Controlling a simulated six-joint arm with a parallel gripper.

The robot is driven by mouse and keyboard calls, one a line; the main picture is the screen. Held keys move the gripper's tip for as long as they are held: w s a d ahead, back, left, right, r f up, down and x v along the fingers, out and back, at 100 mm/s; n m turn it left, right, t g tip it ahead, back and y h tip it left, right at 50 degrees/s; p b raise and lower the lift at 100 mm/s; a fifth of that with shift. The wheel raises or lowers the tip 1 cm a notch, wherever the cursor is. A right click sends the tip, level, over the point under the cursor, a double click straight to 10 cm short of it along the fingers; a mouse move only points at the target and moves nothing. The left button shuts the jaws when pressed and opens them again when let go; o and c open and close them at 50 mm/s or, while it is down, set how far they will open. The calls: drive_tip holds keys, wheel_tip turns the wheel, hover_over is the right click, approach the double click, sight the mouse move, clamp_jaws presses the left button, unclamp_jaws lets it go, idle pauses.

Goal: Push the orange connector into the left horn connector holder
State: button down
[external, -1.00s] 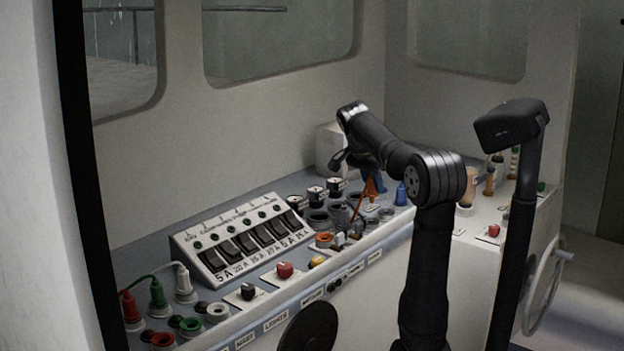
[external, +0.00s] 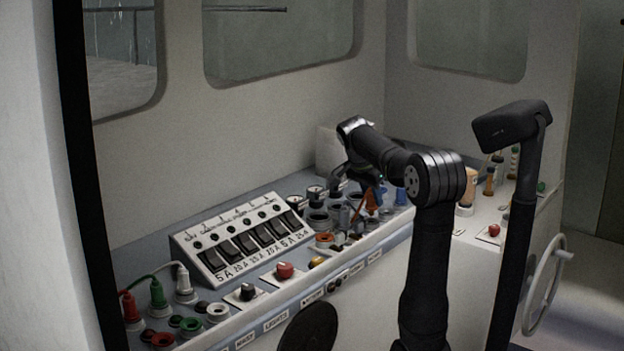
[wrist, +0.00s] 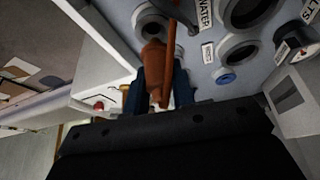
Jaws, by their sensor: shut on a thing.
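My gripper (wrist: 160,92) has blue fingers and is shut on the orange connector (wrist: 154,58). In the wrist view the connector points toward the top, with an orange-brown cable running up beside it. Its front end is close to a round grey holder (wrist: 151,22) with a dark opening. I cannot tell whether it touches the holder, and no label there names it as the left horn holder. In the external view the orange connector (external: 371,202) shows low over the panel under my wrist, partly hidden by my arm and other parts.
More round holders (wrist: 239,52) lie to the right in the wrist view, by a "WATER" label. In the external view a sloped switch box (external: 243,240) stands left of my gripper. Plugs with cables (external: 158,293) stand at the panel's left end. A red button (external: 285,270) sits nearer the front edge.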

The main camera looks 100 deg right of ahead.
sight(374, 207)
drive_tip(key=shift+f, duration=1.5)
drive_tip(key=shift+f, duration=0.15)
drive_tip(key=c, duration=1.1)
unclamp_jaws()
drive_tip(key=shift+c, duration=0.2)
drive_tip(key=v, duration=1.7)
drive_tip(key=shift+r, duration=0.2)
drive_tip(key=shift+f, duration=0.15)
